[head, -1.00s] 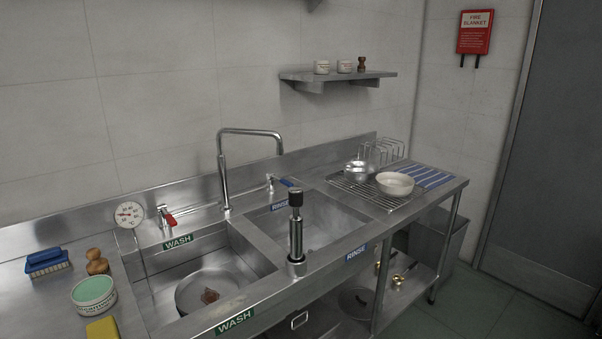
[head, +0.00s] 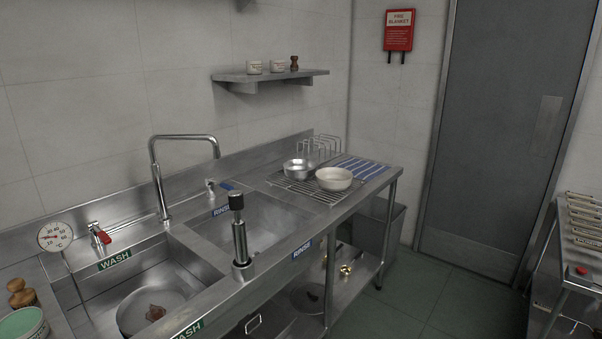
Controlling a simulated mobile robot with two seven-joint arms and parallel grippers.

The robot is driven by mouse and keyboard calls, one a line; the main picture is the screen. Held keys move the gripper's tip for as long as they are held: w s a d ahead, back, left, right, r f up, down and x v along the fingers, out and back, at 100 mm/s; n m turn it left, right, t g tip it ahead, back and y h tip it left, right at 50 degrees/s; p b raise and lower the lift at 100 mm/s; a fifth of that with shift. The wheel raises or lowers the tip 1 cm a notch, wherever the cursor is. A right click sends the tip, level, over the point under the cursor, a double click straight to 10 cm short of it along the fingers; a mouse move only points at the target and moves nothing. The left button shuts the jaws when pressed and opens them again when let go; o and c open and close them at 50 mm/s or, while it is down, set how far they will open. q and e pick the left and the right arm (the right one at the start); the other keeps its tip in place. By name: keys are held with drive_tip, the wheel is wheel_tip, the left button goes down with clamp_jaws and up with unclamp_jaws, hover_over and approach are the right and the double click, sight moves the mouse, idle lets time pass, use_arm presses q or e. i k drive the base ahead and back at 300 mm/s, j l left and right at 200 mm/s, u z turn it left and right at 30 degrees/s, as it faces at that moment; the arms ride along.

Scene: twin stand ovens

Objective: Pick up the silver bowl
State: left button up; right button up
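The silver bowl (head: 296,169) is small and shiny. It sits upright on the wire drying rack (head: 309,190) at the right end of the steel sink unit. A larger cream bowl (head: 334,179) stands just to its right and nearer to me, hiding a little of the space beside it. Neither of my grippers shows in the head view.
A rinse basin (head: 255,224) and a wash basin (head: 105,290) holding a pan lie left of the rack. A tall faucet (head: 156,175) and an upright metal post (head: 239,236) rise there. The floor (head: 425,290) at right is clear.

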sight(296, 169)
drive_tip(key=z, duration=0.9)
drive_tip(key=i+z, duration=0.25)
drive_tip(key=i, duration=3.7)
drive_tip(key=i+l+u, duration=0.15)
drive_tip(key=i, duration=0.4)
drive_tip(key=i+l+u, duration=0.2)
drive_tip(key=i, duration=0.35)
drive_tip(key=u, duration=1.5)
